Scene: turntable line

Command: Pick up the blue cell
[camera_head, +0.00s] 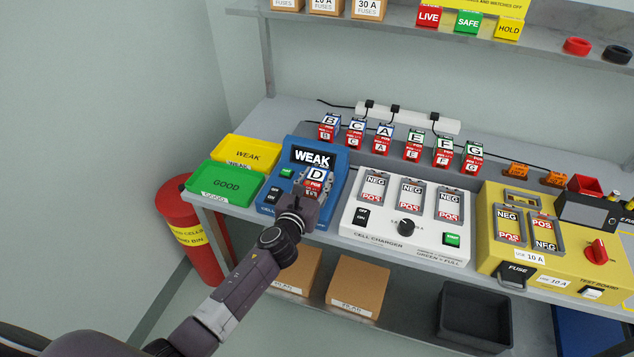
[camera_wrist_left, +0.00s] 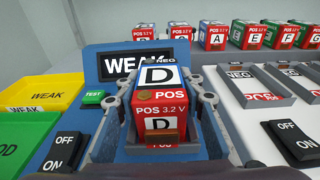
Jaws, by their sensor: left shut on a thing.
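The blue cell D (camera_head: 316,177) has a white D label, a blue upper part and a red POS end. It is at the blue cell tester (camera_head: 332,208), in front of the display that reads WEAK. My left gripper (camera_head: 313,186) is shut on cell D, with a finger on each side of it. In the left wrist view, cell D (camera_wrist_left: 161,95) sits between the fingertips with its POS end towards the camera. I cannot tell whether its bottom touches the tester's bay. My right gripper is not in view.
A yellow WEAK tray (camera_head: 268,143) and a green GOOD tray (camera_head: 256,190) stand left of the tester. A white cell charger (camera_head: 371,217) with empty bays is to the right, then a yellow test board (camera_head: 490,262). Several lettered cells stand in a row behind.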

